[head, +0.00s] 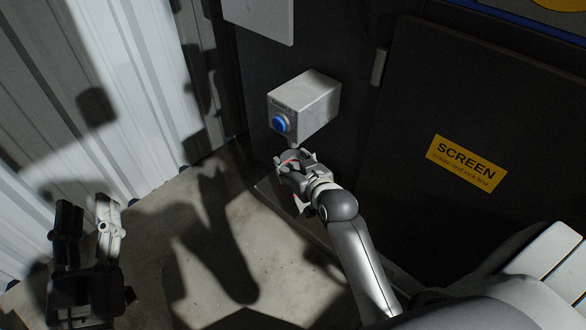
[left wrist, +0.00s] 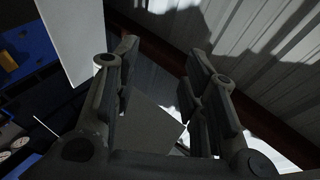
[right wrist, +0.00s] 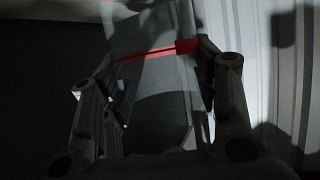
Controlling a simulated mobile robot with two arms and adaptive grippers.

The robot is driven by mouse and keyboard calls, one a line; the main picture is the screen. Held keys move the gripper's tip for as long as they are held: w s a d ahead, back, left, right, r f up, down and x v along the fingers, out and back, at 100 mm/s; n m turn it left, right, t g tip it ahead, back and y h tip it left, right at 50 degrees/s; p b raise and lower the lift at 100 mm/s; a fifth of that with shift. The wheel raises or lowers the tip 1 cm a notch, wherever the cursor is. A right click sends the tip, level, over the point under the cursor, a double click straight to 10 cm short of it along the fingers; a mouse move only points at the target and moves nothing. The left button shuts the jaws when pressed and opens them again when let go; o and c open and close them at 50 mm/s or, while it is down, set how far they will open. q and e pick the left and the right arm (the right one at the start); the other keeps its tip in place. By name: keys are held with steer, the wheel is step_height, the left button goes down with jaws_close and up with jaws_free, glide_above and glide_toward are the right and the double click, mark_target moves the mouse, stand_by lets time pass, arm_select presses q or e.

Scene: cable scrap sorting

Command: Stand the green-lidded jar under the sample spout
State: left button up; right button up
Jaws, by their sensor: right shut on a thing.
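The grey sample box (head: 312,105) with a blue button (head: 281,124) is on the dark machine wall in the head view. A small spout tip shows under it, just above my right gripper (head: 290,170). My right gripper is shut on a pale, see-through thing with a red strip (right wrist: 150,53), seen between its fingers in the right wrist view. No green lid shows, and I cannot tell whether this thing is the jar. My fingers hide most of it in the head view. My left gripper (head: 92,222) is open and empty at the lower left.
A dark panel with a yellow SCREEN label (head: 466,163) is right of the box. A pale corrugated wall (head: 120,80) runs along the left. A low ledge edge (head: 268,190) shows near my right gripper. The concrete floor (head: 190,230) between the arms is bare.

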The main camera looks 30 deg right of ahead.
steer(key=shift+f+b, duration=0.4)
steer(key=shift+f, duration=0.1)
arm_select(q)
steer(key=r+t, duration=0.1)
steer(key=s+r+t+h, duration=0.1)
steer(key=r, duration=0.1)
steer(key=s+r+t, duration=0.1)
steer(key=r, duration=0.1)
steer(key=shift+s, duration=0.1)
arm_select(e)
steer(key=shift+f, duration=0.1)
steer(key=o, duration=1.1)
